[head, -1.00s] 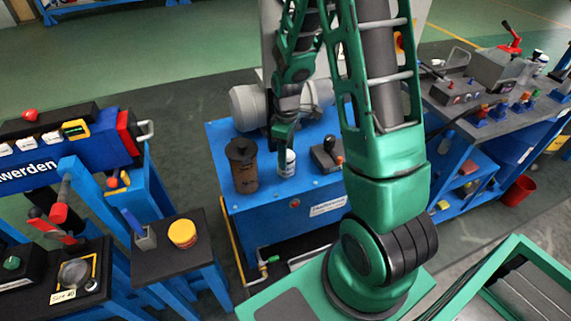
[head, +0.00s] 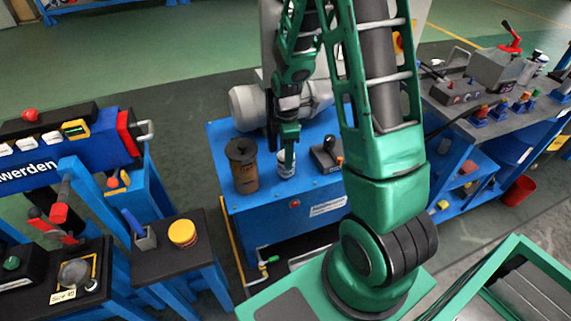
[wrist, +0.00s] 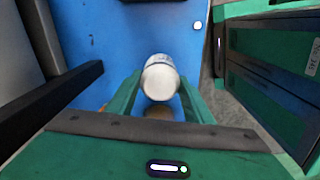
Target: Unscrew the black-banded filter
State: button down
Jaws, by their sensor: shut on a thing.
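The filter is a small upright white canister (wrist: 160,80) on the blue cabinet top. In the wrist view its pale round end sits between my two green fingers, and the colour of its band is hard to make out. In the head view the filter (head: 286,171) is mostly covered by my gripper (head: 287,160), with a little of its white side showing. My gripper (wrist: 160,92) is shut on the filter from above, one finger on each side.
A brown cylinder (head: 243,168) stands close left of the filter on the blue cabinet (head: 315,190). A black lever unit (head: 325,155) stands to the right. A grey motor (head: 250,103) is behind. A stand with a yellow-lidded jar (head: 182,233) is at left.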

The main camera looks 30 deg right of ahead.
dwell(0.3)
jog(key=n, duration=0.4)
jog(key=shift+n, duration=0.6)
jog(key=n, duration=0.3)
jog(key=shift+n, duration=1.1)
